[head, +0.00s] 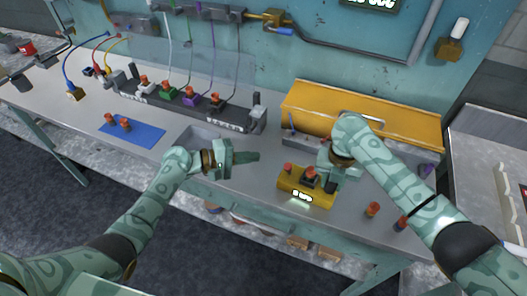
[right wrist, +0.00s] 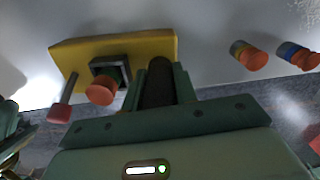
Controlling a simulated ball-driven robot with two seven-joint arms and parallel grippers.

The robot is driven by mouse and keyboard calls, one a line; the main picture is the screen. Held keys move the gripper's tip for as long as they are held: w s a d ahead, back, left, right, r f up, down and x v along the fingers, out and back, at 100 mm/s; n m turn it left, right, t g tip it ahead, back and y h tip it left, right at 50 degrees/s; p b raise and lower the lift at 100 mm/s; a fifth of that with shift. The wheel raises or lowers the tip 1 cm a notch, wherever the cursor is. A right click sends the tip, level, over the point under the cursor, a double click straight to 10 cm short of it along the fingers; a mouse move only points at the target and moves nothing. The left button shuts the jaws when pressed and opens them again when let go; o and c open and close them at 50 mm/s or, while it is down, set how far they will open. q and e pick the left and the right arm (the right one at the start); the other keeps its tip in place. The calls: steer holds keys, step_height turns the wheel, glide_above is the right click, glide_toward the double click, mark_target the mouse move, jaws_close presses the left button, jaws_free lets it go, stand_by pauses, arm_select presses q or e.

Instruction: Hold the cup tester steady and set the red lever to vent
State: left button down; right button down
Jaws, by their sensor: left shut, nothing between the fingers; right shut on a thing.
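The cup tester is a yellow box (head: 318,201) near the bench's front edge, with a lit display on its front. The right wrist view shows its yellow body (right wrist: 115,50) too. The red lever (right wrist: 60,112) sticks out left of an orange-topped cup (right wrist: 100,92) in a dark square socket; in the head view the lever (head: 288,168) is small. My right gripper (head: 326,176) is at the tester's right end, shut on a dark upright post (right wrist: 157,82). My left gripper (head: 256,157) is shut and empty, left of the tester and apart from it. The lever's setting is unreadable.
Two orange-topped cups (head: 372,209) (head: 400,223) stand right of the tester. A yellow case (head: 360,115) stands behind it. A blue mat (head: 132,133) with orange-topped pieces lies left. A black rack (head: 185,108) with several coloured connectors is at the back.

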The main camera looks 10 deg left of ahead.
arm_select(q)
steer(key=shift+s+a, duration=0.15)
steer(key=shift+a, duration=0.15)
arm_select(e)
steer(key=c, duration=1)
jaws_free()
